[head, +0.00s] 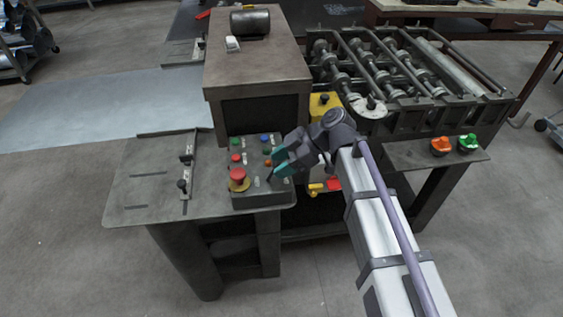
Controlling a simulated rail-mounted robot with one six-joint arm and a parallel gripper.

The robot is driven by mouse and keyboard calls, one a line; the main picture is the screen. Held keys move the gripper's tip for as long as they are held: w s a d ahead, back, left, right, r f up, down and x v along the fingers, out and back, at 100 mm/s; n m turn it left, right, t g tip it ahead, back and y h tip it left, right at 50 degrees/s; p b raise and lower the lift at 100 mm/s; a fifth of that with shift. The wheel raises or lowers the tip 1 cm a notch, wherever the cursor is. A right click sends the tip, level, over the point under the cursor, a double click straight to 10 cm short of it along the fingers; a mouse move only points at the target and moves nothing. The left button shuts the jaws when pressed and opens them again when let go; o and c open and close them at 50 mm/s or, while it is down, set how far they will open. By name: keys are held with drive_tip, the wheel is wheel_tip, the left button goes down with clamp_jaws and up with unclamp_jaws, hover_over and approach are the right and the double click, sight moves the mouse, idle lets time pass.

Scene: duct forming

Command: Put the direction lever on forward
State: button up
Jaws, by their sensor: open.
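The control box (240,204) sits at the front edge of the machine's table, with several coloured buttons and a red mushroom knob (238,174) on a yellow base. My gripper (275,166) is open, its dark and teal fingers over the right side of the box top. The direction lever cannot be made out surely; a small pale upright piece (257,182) shows on the box just left of the fingers. My gripper hides part of the box's right side. I cannot tell whether the fingers touch anything on the box.
A dark machine housing (258,65) stands behind the box, and a roller frame (400,70) to its right. A yellow and red handle (325,187) shows below my wrist. Orange (440,145) and green (468,142) knobs sit on the right shelf. The left table plate (145,180) is mostly clear.

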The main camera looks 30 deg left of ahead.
drive_tip(key=p+v, duration=0.6)
drive_tip(key=v, duration=0.4)
drive_tip(key=shift+w+d+r+p, duration=0.2)
drive_tip(key=shift+d+r+p, duration=0.1)
drive_tip(key=shift+p, duration=0.1)
